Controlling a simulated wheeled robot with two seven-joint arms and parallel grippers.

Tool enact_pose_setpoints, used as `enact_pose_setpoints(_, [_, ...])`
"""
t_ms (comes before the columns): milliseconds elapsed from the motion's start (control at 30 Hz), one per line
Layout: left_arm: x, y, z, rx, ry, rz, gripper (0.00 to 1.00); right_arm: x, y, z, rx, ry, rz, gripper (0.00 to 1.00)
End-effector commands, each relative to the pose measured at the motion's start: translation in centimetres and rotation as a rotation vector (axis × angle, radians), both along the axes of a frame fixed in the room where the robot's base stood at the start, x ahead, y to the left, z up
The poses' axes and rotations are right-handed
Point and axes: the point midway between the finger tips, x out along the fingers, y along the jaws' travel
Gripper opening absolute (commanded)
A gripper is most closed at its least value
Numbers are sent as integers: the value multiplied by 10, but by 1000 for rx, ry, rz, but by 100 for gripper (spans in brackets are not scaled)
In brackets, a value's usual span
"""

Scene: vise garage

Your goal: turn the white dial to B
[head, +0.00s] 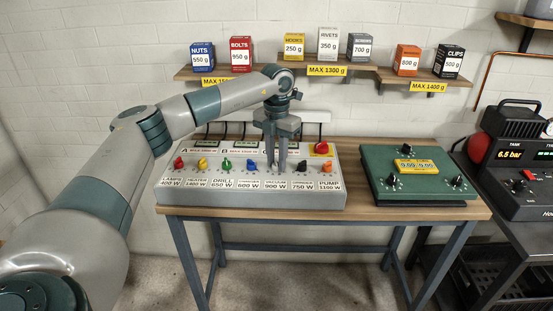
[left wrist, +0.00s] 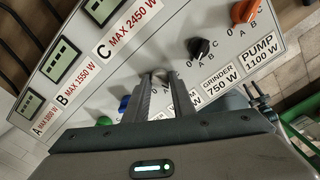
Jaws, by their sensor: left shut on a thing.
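A grey control panel (head: 335,192) on the table carries a row of coloured dials over wattage labels. My left gripper (head: 276,170) points down onto it at the vacuum dial's place, between the blue dial (head: 251,165) and the black dial (head: 301,166). In the left wrist view its fingers are close together, shut on the white dial (left wrist: 160,76). The fingers cover most of this dial, so its pointer and setting cannot be read. The black dial (left wrist: 200,47) and orange dial (left wrist: 243,11) stand beside it. My right gripper is in neither view.
A green box (head: 420,182) with black knobs sits to the right on the table (head: 400,213). A compressor (head: 515,150) stands at far right. Shelves (head: 378,74) with small boxes hang behind. A red button on yellow (head: 321,149) is near the panel's back right.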

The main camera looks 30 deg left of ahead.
Motion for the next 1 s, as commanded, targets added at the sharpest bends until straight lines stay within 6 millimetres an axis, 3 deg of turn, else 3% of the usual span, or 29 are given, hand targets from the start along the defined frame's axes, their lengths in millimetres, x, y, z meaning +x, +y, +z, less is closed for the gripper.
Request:
enact_pose_setpoints(300, [1,0,2,0,-6,2,0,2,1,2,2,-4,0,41])
enact_pose_setpoints(333, [1,0,2,0,-6,1,30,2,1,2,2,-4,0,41])
enact_pose_setpoints(400, [1,0,2,0,-5,1,41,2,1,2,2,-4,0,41])
enact_pose_setpoints(767, [1,0,2,0,-2,0,41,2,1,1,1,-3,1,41])
enact_pose_setpoints(1000, [1,0,19,-1,-5,0,41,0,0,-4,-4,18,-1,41])
